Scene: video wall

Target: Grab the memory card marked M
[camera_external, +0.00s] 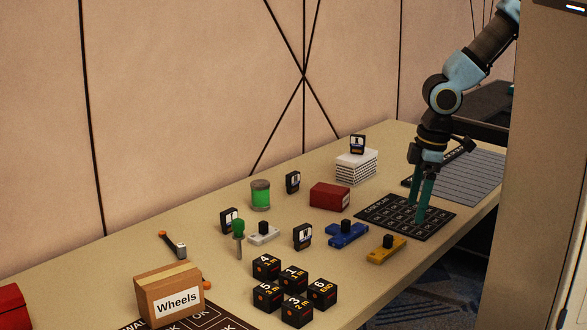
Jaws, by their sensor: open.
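Several black memory cards with white labels stand on the table: a left card (229,219), a back card (293,182), a front card (303,236), and one card (357,144) on top of a white stack (356,167). Their letters are too small to read, so I cannot tell which is marked M. My gripper (417,212) points down with teal fingers over a black mat with a printed grid (375,212). It is open, with nothing seen between the fingers, and is right of all the cards.
A red box (330,196), green spool (260,194), blue piece (347,235), yellow piece (386,250) and grey piece (263,234) stand among the cards. Several black numbered cubes (295,278) and a "Wheels" carton (169,293) are at the front. A grey slatted panel (466,178) lies right.

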